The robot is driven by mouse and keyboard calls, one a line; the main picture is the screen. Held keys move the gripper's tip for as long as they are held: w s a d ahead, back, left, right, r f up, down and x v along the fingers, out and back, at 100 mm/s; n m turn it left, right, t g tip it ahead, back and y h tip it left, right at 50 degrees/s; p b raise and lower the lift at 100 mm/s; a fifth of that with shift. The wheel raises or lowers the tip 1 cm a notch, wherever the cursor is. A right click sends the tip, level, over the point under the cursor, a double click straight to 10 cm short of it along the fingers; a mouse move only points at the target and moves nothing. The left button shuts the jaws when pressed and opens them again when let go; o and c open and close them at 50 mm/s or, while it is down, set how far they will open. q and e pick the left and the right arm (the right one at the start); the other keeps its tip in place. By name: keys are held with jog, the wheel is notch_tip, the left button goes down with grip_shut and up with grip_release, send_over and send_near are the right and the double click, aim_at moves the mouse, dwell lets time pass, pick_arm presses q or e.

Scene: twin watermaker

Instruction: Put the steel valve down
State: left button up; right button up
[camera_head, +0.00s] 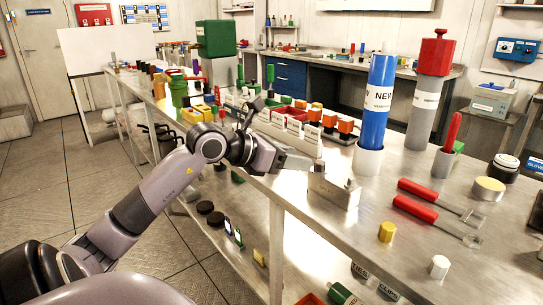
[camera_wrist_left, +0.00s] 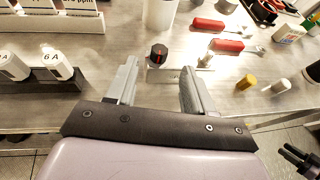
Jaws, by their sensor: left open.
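The steel valve (camera_head: 333,191) appears to be the grey metal block standing on the steel bench near its front edge. In the left wrist view, the block (camera_wrist_left: 178,74) has a black knob with a red mark at one end and a small metal fitting at the other. My left gripper (camera_head: 308,163) is just left of and above the block in the head view. In the wrist view its two fingers (camera_wrist_left: 158,82) are spread, with the block beyond and between them. Whether a finger touches it, I cannot tell.
Red-handled tools (camera_head: 418,187) lie right of the block, with a yellow cap (camera_head: 387,232) and a white cap (camera_head: 439,267) nearer the edge. A blue cylinder labelled NEW (camera_head: 375,105) stands behind in a white holder. A rack with orange-topped parts (camera_head: 312,125) is behind left.

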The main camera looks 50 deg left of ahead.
pick_arm(q)
jog(key=shift+b+v, duration=0.35)
jog(key=shift+v, duration=2.55)
